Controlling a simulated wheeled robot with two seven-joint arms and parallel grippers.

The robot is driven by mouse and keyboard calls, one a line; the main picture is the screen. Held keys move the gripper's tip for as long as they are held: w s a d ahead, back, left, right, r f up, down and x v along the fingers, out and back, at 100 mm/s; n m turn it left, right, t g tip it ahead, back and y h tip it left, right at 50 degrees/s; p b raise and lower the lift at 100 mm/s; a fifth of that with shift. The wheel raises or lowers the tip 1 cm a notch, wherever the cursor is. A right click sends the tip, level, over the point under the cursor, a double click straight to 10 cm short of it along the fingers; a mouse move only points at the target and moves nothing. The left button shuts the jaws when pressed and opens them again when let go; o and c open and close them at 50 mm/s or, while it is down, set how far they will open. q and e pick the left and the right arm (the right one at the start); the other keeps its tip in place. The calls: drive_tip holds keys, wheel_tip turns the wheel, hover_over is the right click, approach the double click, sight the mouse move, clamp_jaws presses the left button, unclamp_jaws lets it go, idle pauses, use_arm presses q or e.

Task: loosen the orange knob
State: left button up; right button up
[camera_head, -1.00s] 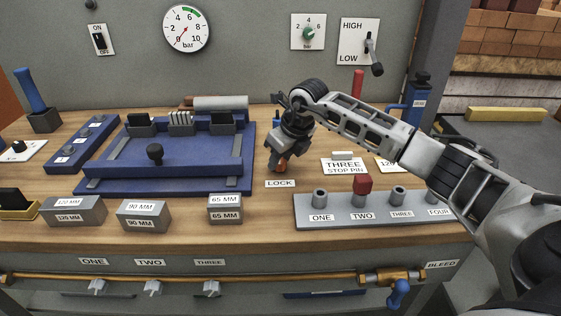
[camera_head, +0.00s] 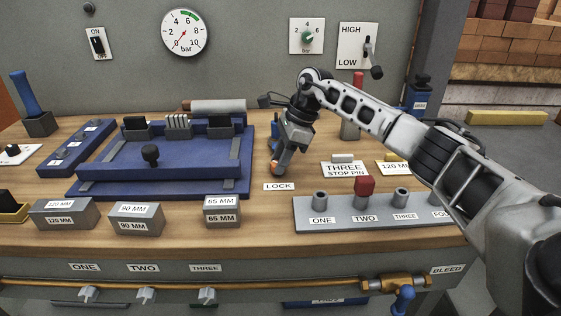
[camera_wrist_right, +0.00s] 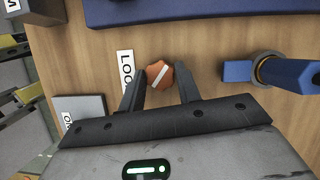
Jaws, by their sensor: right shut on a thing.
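The orange knob (camera_wrist_right: 158,72) sits on the wooden bench behind the LOCK label (camera_head: 279,186). It has a pale stripe across its top, which runs diagonally in the right wrist view. In the head view only a little of the knob (camera_head: 274,169) shows at the fingertips. My right gripper (camera_head: 279,165) points down at it. In the right wrist view the two dark fingers of the right gripper (camera_wrist_right: 161,75) stand on either side of the knob, shut on it. My left gripper is in neither view.
Left of the knob is a blue fixture (camera_head: 160,188) with a black knob. In front right is a grey rail (camera_head: 335,225) of pegs with a red cap (camera_head: 365,186) at TWO. Grey blocks (camera_head: 222,212) stand at the front. A blue-handled fitting (camera_wrist_right: 238,71) is close beside the gripper.

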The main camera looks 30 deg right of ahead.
drive_tip(key=n+g+b, duration=0.1)
drive_tip(key=n, duration=0.2)
drive_tip(key=shift+w, duration=0.2)
use_arm(q)
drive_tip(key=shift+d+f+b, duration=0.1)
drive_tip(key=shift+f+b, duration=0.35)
drive_tip(key=shift+b, duration=0.05)
use_arm(e)
drive_tip(key=shift+n+g, duration=0.7)
drive_tip(key=shift+n, duration=1)
drive_tip(key=o, duration=1)
drive_tip(key=shift+c, duration=0.2)
